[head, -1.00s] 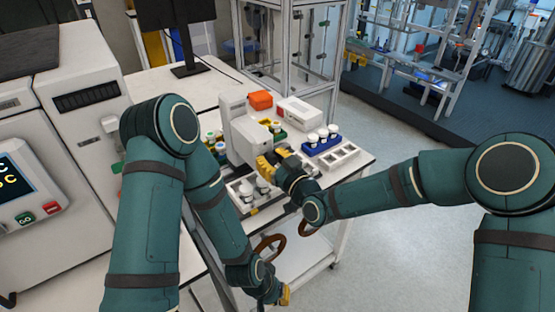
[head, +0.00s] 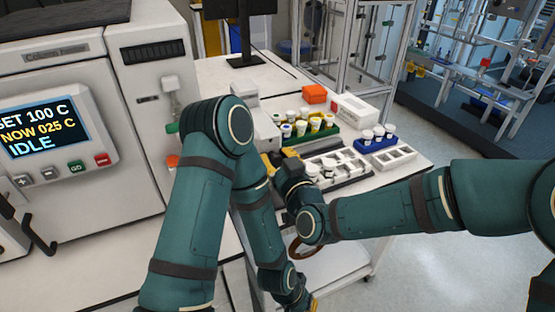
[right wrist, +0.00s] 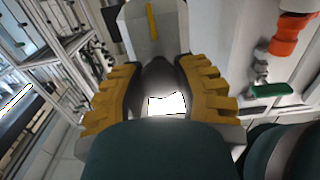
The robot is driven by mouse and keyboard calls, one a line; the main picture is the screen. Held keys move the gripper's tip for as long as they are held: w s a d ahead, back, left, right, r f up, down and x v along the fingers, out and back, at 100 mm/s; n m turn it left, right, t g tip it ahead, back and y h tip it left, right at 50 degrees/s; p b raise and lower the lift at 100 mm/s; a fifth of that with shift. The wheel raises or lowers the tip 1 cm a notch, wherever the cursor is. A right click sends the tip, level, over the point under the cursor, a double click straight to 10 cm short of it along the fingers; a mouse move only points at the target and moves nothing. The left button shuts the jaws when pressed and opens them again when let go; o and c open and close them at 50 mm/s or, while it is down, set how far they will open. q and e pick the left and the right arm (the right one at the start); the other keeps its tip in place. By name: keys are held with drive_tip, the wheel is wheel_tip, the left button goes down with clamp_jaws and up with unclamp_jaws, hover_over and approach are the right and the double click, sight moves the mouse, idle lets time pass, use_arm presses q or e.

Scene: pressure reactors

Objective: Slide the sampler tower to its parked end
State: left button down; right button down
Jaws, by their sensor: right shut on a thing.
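The sampler tower (head: 264,124) is a pale grey-white block on the bench, left of the vial racks and partly behind my left arm. My right gripper (head: 274,162), with yellow fingers, is shut on the tower's near side. In the right wrist view, its fingers (right wrist: 160,68) flank part of the tower (right wrist: 150,32), which carries a yellow stripe. The exact contact is hidden. My left gripper (head: 313,303) hangs low at the bottom edge, mostly hidden, with only a bit of yellow showing.
A green rack (head: 318,138) of vials, a blue rack (head: 372,146) and an empty white tray (head: 396,157) stand right of the tower. An orange box (head: 315,93) and white box (head: 354,108) are behind.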

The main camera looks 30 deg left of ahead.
drive_tip(key=shift+s+a, duration=0.2)
drive_tip(key=shift+s, duration=0.05)
drive_tip(key=c, duration=0.6)
unclamp_jaws()
drive_tip(key=shift+s, duration=0.1)
drive_tip(key=shift+r, duration=0.1)
wheel_tip(320, 180, up, 10)
drive_tip(key=shift+f, duration=0.1)
